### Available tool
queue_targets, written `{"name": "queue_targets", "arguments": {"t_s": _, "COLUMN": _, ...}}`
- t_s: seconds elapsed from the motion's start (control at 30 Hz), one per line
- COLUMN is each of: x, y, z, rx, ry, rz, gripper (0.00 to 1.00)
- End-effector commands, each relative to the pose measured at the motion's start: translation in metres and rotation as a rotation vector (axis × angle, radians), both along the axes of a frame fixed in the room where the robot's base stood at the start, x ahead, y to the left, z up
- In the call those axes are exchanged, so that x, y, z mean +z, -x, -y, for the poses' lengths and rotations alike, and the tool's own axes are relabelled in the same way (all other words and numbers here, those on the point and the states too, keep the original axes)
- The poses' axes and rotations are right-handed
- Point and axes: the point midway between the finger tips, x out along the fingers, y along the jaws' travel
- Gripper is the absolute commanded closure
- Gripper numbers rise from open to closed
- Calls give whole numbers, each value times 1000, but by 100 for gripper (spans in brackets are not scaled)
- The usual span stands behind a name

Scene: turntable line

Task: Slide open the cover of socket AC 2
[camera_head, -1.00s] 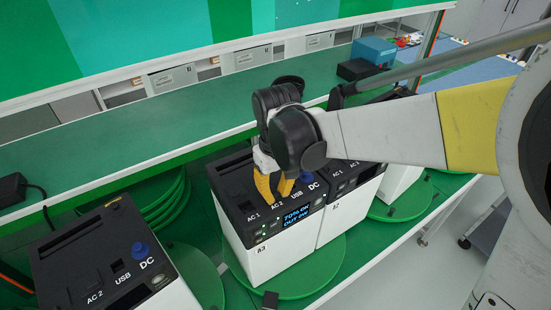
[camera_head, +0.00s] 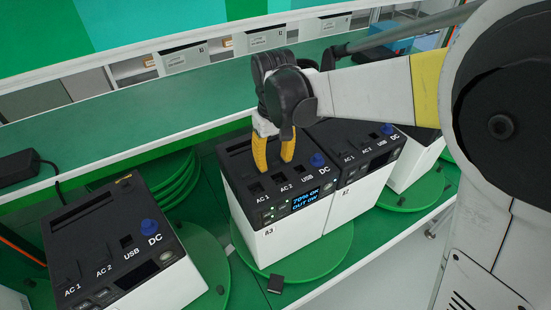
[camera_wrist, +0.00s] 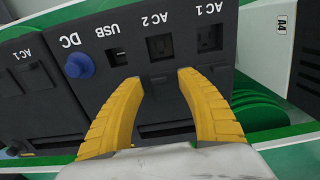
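The unit marked A3 (camera_head: 265,230) is a white box with a black top carrying AC 1, AC 2, USB and DC. Its AC 2 socket (camera_head: 281,179) shows as a dark square recess; in the wrist view the AC 2 socket (camera_wrist: 160,47) is uncovered, with its inner face visible. A dark panel (camera_wrist: 158,82), seemingly its cover, lies on the gripper side of the recess. My gripper (camera_head: 273,168) has its yellow fingers apart, tips low over the top behind the sockets. In the wrist view the gripper (camera_wrist: 158,76) straddles that panel; contact cannot be told.
The AC 1 socket (camera_wrist: 209,38) beside it also looks uncovered. A blue DC knob (camera_head: 317,160) stands on the same top. Another unit (camera_head: 365,190) adjoins on the right, and one (camera_head: 120,245) stands front left. A small black block (camera_head: 275,284) lies in front.

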Motion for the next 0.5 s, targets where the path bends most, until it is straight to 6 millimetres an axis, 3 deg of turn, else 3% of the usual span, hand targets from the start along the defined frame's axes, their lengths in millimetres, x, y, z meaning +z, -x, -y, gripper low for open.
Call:
{"name": "queue_targets", "arguments": {"t_s": 0.27, "x": 1, "y": 1, "z": 0, "rx": 0, "ry": 1, "rz": -2, "gripper": 57}}
{"name": "queue_targets", "arguments": {"t_s": 0.37, "x": 10, "y": 1, "z": 1, "rx": 0, "ry": 1, "rz": -2, "gripper": 57}}
{"name": "queue_targets", "arguments": {"t_s": 0.5, "x": 37, "y": 1, "z": 1, "rx": 0, "ry": 1, "rz": -2, "gripper": 57}}
